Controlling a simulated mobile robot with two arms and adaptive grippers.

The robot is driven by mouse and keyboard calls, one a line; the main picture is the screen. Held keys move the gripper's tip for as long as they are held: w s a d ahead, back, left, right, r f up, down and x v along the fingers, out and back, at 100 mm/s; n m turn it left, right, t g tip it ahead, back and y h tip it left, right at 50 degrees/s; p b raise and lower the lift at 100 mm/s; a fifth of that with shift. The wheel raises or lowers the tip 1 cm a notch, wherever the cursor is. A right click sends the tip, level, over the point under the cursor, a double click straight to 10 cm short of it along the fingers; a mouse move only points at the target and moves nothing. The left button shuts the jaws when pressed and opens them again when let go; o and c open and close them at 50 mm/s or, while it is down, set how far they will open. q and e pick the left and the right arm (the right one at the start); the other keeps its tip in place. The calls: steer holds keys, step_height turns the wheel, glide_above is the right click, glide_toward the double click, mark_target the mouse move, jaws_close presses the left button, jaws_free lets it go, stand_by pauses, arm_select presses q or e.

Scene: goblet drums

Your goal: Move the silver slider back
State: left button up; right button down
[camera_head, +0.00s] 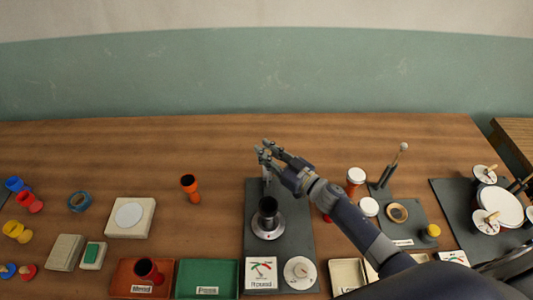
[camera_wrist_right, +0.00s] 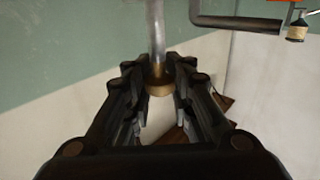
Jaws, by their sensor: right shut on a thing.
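My right gripper (camera_head: 265,152) is at the back end of the dark grey board (camera_head: 252,205), and its arm comes in from the lower right. It is shut on the silver slider (camera_head: 266,173), a small upright silver piece partly hidden by the fingers. In the right wrist view a silver rod (camera_wrist_right: 155,30) with a brass-coloured end (camera_wrist_right: 159,86) runs between the two black fingers (camera_wrist_right: 158,100). A dark cup on a silver round base (camera_head: 268,227) stands on the board in front of the gripper. My left gripper is not in view.
An orange goblet drum (camera_head: 191,190) stands left of the board. A white-topped drum (camera_head: 355,176) and a lever stand (camera_head: 383,176) are to the right. Red (camera_head: 125,277) and green (camera_head: 180,280) trays lie along the front. The table behind the board is clear.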

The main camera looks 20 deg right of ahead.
steer(key=c, duration=1.4)
jaws_free()
steer(key=shift+d, duration=0.3)
steer(key=v, duration=1.2)
steer(key=shift+f, duration=0.1)
